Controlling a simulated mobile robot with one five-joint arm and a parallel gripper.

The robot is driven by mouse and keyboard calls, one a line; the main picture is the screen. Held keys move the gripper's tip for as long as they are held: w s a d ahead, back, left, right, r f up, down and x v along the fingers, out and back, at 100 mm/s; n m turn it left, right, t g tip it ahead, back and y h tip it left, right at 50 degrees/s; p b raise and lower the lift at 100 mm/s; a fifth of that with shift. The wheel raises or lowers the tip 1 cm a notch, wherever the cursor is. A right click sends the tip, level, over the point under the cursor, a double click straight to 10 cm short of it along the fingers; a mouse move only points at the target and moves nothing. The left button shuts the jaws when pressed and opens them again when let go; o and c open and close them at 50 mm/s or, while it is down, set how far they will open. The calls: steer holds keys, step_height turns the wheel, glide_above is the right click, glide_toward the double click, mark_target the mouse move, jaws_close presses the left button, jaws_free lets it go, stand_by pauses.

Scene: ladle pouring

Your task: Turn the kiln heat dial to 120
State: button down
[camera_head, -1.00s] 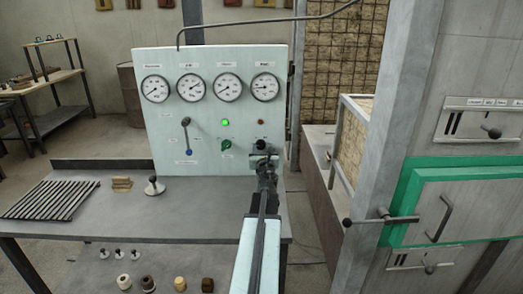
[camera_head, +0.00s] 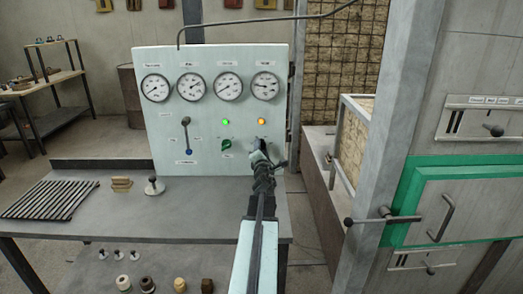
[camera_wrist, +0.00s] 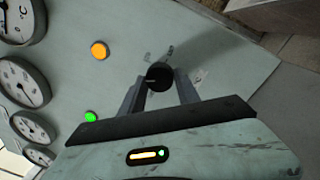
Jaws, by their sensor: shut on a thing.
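The kiln heat dial is a round black knob (camera_wrist: 158,76) on the pale green control panel (camera_head: 160,115). In the wrist view it sits between my two grey fingers, with a light pointer mark on its face. My gripper (camera_wrist: 159,92) is shut on it. In the head view my gripper (camera_head: 261,152) is at the panel's lower right and mostly hides the dial. The dial's scale marks are too small and blurred to read. The right gauge (camera_head: 265,86) is above the dial; its reading is not legible.
An amber lamp (camera_head: 261,121) and a green lamp (camera_head: 225,122) are lit. A green knob (camera_head: 226,145) and a lever (camera_head: 186,135) are left of my gripper. The bench (camera_head: 110,205) holds dark rods (camera_head: 50,199). A green-framed kiln door (camera_head: 440,205) stands at right.

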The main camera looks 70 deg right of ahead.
steer(key=m+g, duration=0.1)
steer(key=m, duration=1)
steer(key=shift+m, duration=0.3)
stand_by(0.3)
steer(key=c, duration=0.9)
jaws_free()
steer(key=shift+a, duration=0.1)
